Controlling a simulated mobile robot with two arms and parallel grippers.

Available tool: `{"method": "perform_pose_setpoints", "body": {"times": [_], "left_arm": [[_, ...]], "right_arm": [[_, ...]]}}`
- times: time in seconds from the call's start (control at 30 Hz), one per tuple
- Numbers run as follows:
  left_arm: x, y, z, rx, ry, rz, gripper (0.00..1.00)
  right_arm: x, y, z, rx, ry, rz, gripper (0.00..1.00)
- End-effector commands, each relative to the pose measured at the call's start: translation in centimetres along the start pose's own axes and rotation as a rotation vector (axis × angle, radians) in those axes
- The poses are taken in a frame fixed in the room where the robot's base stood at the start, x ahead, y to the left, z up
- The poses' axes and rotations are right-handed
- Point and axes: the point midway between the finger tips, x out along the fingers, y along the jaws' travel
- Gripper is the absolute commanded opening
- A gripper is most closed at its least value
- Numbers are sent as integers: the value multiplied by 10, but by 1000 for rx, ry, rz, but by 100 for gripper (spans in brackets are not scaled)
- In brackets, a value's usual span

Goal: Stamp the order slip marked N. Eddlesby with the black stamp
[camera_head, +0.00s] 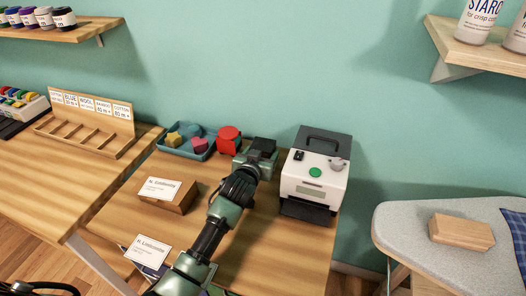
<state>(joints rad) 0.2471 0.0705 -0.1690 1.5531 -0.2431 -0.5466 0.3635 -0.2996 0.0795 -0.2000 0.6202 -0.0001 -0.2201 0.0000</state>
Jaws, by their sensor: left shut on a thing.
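My left gripper (258,157) reaches up from the bottom middle to the back of the wooden table. It is shut on a dark block that looks like the black stamp (263,145), partly hidden by the fingers. A white order slip (160,188) lies on a wooden block at the table's left. A second white slip (148,251) lies nearer the front edge, on a dark item partly behind my arm. Both slips carry a printed name, too small to read surely.
A red round object (229,139) stands just left of the gripper. A blue tray (187,143) with coloured pieces is farther left. A white machine (316,180) stands close on the right. A wooden rack (88,130) and an ironing board (450,268) flank the table.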

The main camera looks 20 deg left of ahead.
Motion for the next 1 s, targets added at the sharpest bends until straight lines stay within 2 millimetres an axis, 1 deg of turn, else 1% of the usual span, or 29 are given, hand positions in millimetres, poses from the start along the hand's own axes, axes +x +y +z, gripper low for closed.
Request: {"method": "perform_pose_setpoints", "body": {"times": [0.03,1.0], "left_arm": [[0,-1,6,0,-15,-2,21],[0,0,3,0,-9,-1,21]], "right_arm": [[-1,0,0,0,0,0,0],[-7,0,0,0,-1,0,0]]}}
